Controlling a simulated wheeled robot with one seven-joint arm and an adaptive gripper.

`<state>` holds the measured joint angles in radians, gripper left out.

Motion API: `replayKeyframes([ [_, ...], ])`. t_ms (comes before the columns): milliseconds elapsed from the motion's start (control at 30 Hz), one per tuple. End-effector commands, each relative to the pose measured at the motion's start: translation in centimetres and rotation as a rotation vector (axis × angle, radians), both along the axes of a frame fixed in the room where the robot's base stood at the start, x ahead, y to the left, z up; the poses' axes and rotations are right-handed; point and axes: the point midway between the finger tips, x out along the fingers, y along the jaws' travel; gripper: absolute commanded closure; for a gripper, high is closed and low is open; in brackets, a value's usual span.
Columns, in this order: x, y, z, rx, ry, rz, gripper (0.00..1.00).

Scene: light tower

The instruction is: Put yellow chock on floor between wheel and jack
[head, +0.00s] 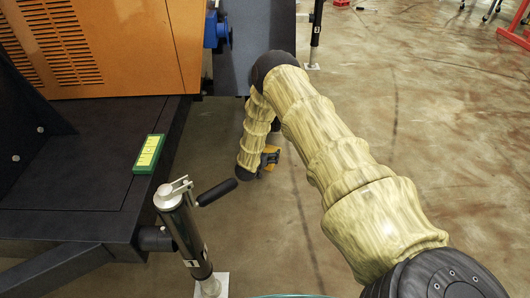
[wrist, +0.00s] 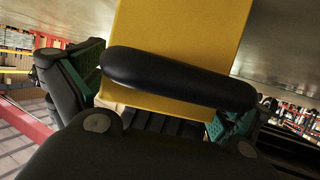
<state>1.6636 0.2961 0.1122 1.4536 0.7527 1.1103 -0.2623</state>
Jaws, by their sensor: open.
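The yellow chock (wrist: 185,35) fills the middle of the wrist view, with a black rounded handle (wrist: 180,78) across it. My gripper (wrist: 158,98) is open, its green finger pads on either side of the chock's handle end. Whether the pads touch it cannot be told. In the head view my gripper (head: 268,160) is small and partly hidden by my arm, with a bit of yellow beside it. The near jack (head: 188,228), a dark post with a black handle and white foot, stands left of my gripper at the platform's edge. No wheel shows clearly.
An orange machine housing (head: 115,45) stands on a black platform (head: 75,150) at left, with a green and yellow box (head: 149,154) on it. A blue part (head: 215,30) and another jack (head: 317,28) are further back.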

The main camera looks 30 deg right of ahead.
Motion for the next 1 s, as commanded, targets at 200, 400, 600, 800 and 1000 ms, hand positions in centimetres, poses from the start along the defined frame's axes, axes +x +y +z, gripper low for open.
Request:
replayKeyframes([
  [200,-0.4,0.7,0.7,0.001,0.002,0.001,0.00],
  [400,-2.0,2.8,2.0,0.002,0.003,0.002,0.00],
  [600,-3.8,5.3,3.3,0.001,0.002,0.002,0.00],
  [800,-5.5,7.5,4.3,0.000,0.002,0.001,0.00],
  [1000,-6.3,8.8,4.7,0.001,0.001,0.000,0.00],
])
